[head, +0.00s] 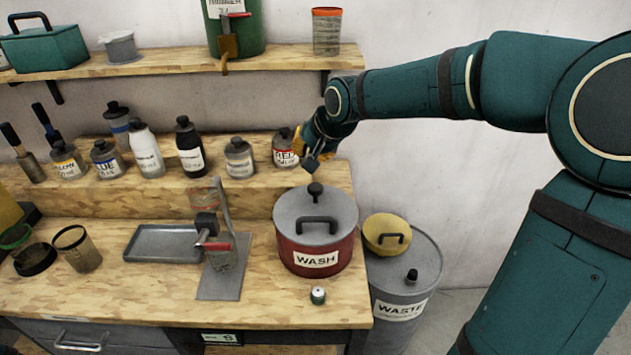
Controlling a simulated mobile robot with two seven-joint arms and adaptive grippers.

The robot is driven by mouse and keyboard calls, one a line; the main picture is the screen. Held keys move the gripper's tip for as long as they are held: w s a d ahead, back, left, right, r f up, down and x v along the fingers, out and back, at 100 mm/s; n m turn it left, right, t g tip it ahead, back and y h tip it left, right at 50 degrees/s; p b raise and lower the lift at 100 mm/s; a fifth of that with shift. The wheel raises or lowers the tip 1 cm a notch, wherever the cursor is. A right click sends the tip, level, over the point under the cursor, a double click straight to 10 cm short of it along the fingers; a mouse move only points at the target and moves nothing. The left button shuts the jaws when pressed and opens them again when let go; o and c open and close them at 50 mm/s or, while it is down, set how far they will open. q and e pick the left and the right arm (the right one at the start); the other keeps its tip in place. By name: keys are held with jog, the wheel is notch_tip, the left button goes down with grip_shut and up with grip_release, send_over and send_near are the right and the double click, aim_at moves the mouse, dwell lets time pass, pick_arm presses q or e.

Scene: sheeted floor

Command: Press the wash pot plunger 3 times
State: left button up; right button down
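The wash pot (312,258) is a red pot with a white WASH label and a grey lid, standing on the right part of the wooden bench. Its black plunger knob (315,190) stands up at the back of the lid, behind a black lid handle (318,224). My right gripper (311,162) hangs above and slightly behind the knob in the picture, with a visible gap between them. Its fingers are small and dark, and I cannot tell whether they are open or shut. My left gripper is not in view.
Bottles, including a RED one (285,148), line the raised step behind the pot. A stand (222,255) and grey tray (163,243) are left.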

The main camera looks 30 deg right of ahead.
pick_arm(q)
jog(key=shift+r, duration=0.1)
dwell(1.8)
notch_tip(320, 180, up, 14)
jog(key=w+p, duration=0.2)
jog(key=p, duration=1.1)
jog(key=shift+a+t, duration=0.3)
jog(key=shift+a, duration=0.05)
pick_arm(e)
jog(key=r+m, duration=0.1)
jog(key=m, duration=0.4)
jog(key=d+r+m+t, duration=0.1)
jog(key=m, duration=0.5)
jog(key=r+m+y, duration=0.1)
jog(key=m, duration=0.5)
jog(key=shift+s+d+r+t, duration=0.15)
jog(key=shift+r+t, duration=0.15)
jog(key=shift+r, duration=0.1)
jog(key=shift+f, duration=0.15)
jog(key=b, duration=0.6)
send_over(315, 183)
notch_tip(315, 183, down, 8)
jog(key=shift+r, duration=0.25)
pick_arm(q)
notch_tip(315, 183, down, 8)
jog(key=b, duration=0.1)
pick_arm(e)
jog(key=shift+f, duration=0.5)
